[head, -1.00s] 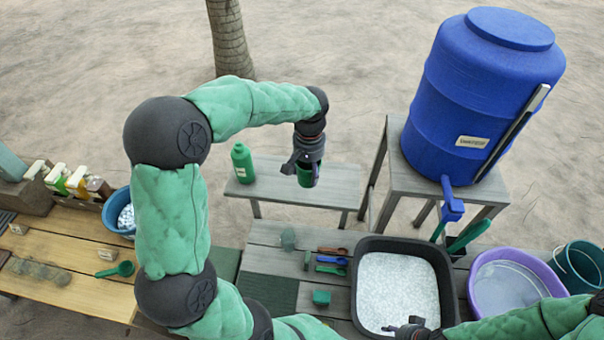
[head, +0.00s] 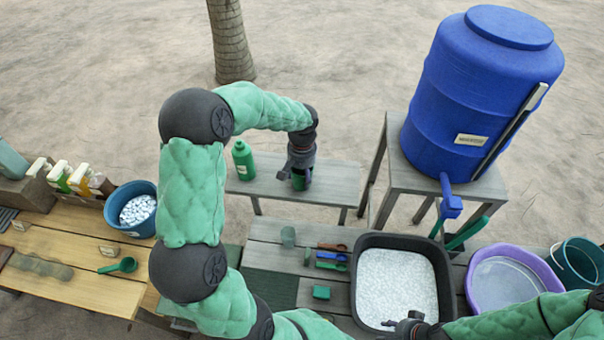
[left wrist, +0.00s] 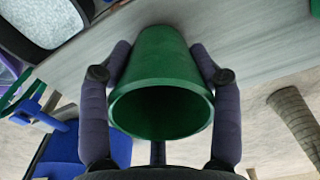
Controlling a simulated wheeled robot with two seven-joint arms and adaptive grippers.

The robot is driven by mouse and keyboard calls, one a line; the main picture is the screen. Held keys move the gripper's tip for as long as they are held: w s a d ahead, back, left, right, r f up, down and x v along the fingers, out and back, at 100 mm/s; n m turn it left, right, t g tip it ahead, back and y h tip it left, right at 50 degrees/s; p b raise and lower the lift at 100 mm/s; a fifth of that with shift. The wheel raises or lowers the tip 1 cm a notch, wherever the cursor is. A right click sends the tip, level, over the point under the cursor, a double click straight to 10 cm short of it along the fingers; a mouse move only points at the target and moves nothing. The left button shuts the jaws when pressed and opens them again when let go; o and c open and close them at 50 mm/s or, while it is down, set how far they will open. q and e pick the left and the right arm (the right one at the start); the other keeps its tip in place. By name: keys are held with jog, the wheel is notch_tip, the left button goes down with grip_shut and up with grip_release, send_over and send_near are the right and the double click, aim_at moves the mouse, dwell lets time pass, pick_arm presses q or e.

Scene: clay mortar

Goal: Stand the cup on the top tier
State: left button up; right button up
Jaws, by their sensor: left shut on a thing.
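A green bottle (head: 243,160) stands on the tier's left end. A blue water barrel (head: 480,95) on a stand (head: 400,180) rises to the right. The lower bench holds a black tub (head: 440,270) of white grains. The tier between bottle and cup is bare.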

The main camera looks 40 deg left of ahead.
pick_arm(q)
jog(key=shift+f, duration=0.15)
jog(key=o, duration=1.2)
